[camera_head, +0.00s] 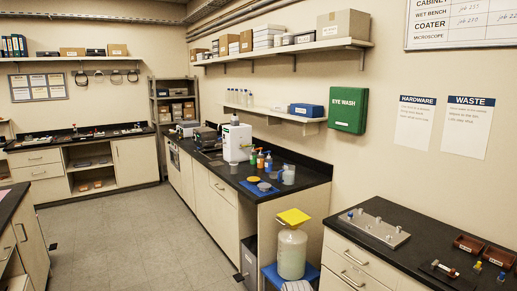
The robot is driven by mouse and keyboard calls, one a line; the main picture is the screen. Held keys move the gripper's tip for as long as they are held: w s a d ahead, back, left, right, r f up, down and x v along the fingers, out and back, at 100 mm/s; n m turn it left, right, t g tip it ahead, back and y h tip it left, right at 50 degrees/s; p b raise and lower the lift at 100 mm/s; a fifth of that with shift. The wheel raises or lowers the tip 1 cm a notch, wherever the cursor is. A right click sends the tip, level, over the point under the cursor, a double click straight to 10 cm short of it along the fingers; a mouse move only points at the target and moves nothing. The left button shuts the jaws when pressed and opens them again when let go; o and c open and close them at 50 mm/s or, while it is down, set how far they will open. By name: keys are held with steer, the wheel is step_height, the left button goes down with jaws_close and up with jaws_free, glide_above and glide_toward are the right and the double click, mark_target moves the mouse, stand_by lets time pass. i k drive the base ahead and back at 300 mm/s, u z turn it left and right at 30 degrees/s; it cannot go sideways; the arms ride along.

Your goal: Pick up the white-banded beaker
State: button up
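A small pale, translucent beaker-like vessel (288,175) stands upright on the black counter (312,178) near its right edge. It is too small to make out a white band, so I cannot tell if it is the white-banded beaker. My gripper is not in view, so its state is hidden.
Beside the vessel are several bottles (260,159), a blue mat (250,189) with round items, and a white machine (237,142). A large jug with a yellow top (292,252) stands below the counter's end. The floor (140,235) in front is clear.

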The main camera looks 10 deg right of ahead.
mark_target(234, 168)
steer(key=z, duration=0.05)
steer(key=i, duration=2.75)
steer(key=z, duration=0.1)
